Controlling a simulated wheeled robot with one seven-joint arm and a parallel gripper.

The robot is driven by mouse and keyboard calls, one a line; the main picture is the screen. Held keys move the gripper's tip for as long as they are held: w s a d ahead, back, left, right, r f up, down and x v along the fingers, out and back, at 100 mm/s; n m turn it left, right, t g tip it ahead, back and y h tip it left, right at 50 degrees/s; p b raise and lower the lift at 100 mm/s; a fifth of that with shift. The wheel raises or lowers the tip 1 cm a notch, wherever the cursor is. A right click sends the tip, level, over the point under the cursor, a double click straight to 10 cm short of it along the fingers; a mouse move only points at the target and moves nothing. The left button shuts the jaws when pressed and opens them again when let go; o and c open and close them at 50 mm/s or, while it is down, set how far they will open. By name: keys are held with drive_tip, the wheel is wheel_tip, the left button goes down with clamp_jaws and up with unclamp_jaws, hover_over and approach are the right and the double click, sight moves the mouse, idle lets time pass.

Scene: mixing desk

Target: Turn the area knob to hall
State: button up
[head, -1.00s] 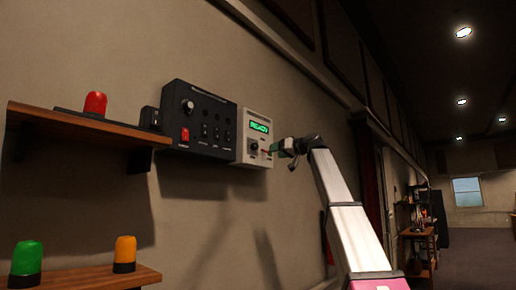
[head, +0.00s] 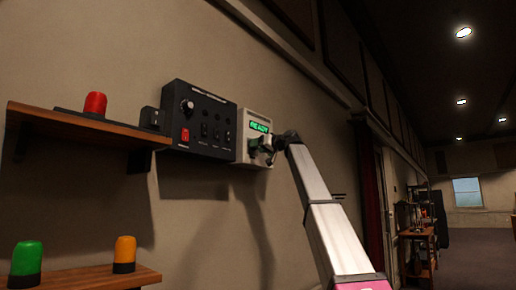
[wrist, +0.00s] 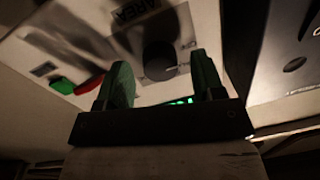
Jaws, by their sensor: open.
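The area knob (wrist: 160,58) is a dark round knob on a pale panel, below a dark label reading AREA (wrist: 140,12) in the wrist view. The knob's setting is not readable.
A black panel (head: 205,112) with a knob, a red switch and small switches adjoins the box on the left. Green (wrist: 62,86) and red (wrist: 90,84) parts sit beside the area knob. Wooden shelves (head: 75,123) with coloured lamps are at the left. The right side is open.

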drive_tip(key=shift+w+a, duration=0.1)
drive_tip(key=shift+a, duration=0.05)
drive_tip(key=c, duration=0.9)
drive_tip(key=shift+m, duration=0.3)
drive_tip(key=shift+f+m+t, duration=0.1)
drive_tip(key=shift+m+t, duration=0.2)
drive_tip(key=shift+m, duration=3.8)
